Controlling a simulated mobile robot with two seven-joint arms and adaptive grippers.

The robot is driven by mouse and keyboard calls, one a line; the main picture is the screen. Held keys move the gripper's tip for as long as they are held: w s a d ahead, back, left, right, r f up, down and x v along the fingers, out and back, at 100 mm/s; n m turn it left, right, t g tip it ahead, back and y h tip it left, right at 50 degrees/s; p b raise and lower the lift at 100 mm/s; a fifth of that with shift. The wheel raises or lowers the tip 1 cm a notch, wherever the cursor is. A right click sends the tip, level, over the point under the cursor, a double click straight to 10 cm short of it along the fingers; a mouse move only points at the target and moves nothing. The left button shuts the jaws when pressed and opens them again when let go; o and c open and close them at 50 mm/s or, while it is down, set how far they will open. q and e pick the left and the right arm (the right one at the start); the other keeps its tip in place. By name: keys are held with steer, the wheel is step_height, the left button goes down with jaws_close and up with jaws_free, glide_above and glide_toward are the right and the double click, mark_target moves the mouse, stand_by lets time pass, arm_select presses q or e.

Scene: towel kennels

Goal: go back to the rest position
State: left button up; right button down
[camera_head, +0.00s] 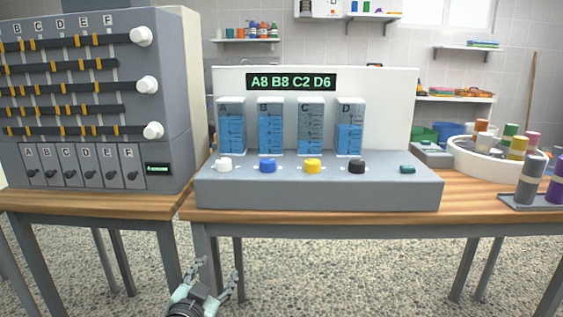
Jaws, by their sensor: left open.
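My left gripper (217,277) shows at the bottom of the head view, left of the middle. Its two fingers are spread apart and nothing is between them. It is in front of the tables and lower than their tops, over the pebbled floor. My right gripper is not in the view.
A grey console (320,190) with blue-filled columns, knobs and a display reading "A8 B8 C2 D6" stands on a wooden table (480,203). A grey cabinet (90,100) with sliders stands on the left table. A round white tray (462,160) and cylinders (531,180) are at right.

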arm_select(q)
steer(key=s+a+f+n+g+y, duration=0.2)
steer(key=s+a+f+g, duration=0.2)
steer(key=s+f, duration=0.45)
steer(key=s+a+f+n+g+y, duration=0.1)
steer(key=s+a+f+g, duration=0.25)
steer(key=s+f, duration=0.5)
steer(key=s+a+f+g, duration=0.2)
steer(key=s+f, duration=0.2)
steer(key=s, duration=0.3)
steer(key=s+a+f+n+g, duration=0.1)
steer(key=s+a+f+g, duration=0.1)
steer(key=s+f, duration=0.3)
steer(key=s+g, duration=0.1)
steer(key=s, duration=0.1)
steer(key=shift+s+a+f, duration=0.25)
steer(key=shift+s+a, duration=0.05)
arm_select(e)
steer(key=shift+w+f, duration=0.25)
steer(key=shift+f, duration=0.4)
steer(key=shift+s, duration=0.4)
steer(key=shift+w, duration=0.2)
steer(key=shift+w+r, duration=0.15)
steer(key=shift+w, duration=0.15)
arm_select(q)
steer(key=shift+w, duration=0.1)
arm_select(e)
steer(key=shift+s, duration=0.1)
